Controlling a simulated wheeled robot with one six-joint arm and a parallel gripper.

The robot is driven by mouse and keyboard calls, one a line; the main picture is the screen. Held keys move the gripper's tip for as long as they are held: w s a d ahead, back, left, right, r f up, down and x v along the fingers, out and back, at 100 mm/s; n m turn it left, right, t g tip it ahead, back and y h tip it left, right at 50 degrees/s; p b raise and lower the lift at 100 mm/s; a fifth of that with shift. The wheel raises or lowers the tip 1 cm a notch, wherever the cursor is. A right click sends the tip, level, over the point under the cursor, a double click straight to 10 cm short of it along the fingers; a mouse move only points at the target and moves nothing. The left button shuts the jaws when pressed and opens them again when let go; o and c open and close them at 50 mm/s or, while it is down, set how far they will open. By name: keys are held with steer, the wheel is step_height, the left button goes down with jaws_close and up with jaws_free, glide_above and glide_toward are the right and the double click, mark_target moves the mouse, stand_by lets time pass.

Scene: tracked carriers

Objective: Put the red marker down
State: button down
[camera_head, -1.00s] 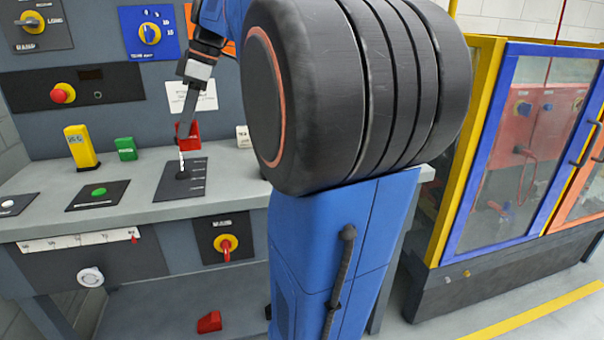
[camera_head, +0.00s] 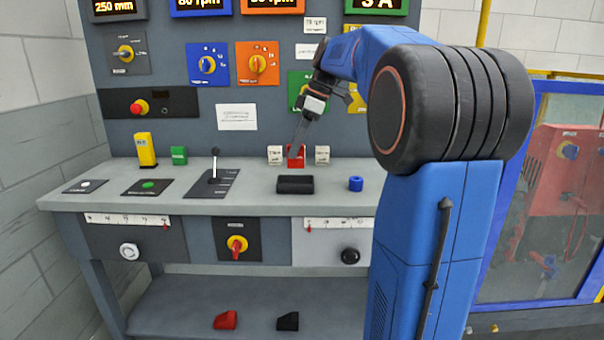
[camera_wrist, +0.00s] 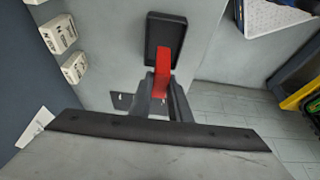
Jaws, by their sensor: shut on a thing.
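The red marker (camera_head: 297,157) is a small red block. My gripper (camera_head: 293,156) is shut on it above the bench, near the back. In the wrist view the red marker (camera_wrist: 166,66) sits between the fingertips of my gripper (camera_wrist: 162,88). It overlaps the near end of a black shallow tray (camera_wrist: 152,29) there. In the head view the black tray (camera_head: 295,185) lies on the grey bench (camera_head: 230,200), in front of and below the marker. I cannot tell the height gap.
Two white labelled blocks (camera_head: 275,155) (camera_head: 322,155) flank the marker in the head view. A black lever (camera_head: 214,165), a green block (camera_head: 179,155) and a yellow block (camera_head: 146,150) stand to the left. A blue ring (camera_head: 356,184) stands right of the tray.

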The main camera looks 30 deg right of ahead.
mark_target(295, 167)
steer(key=shift+f, duration=3.1)
steer(key=c, duration=1.7)
jaws_free()
steer(key=shift+f, duration=0.1)
steer(key=shift+o, duration=0.2)
steer(key=v, duration=1.2)
steer(key=s+a+f+m+t+h, duration=0.1)
steer(key=s+a+f+m+h, duration=0.2)
steer(key=s+a+f+m, duration=1.05)
steer(key=s+a+f+n, duration=0.1)
steer(key=s+a+f, duration=0.2)
steer(key=s+f, duration=0.4)
steer(key=s+a+f+n+t, duration=0.1)
steer(key=s+a+f, duration=0.2)
steer(key=s+f, duration=0.3)
steer(key=shift+s+f+h, duration=0.3)
steer(key=shift+s+f, duration=0.1)
steer(key=shift+s, duration=0.25)
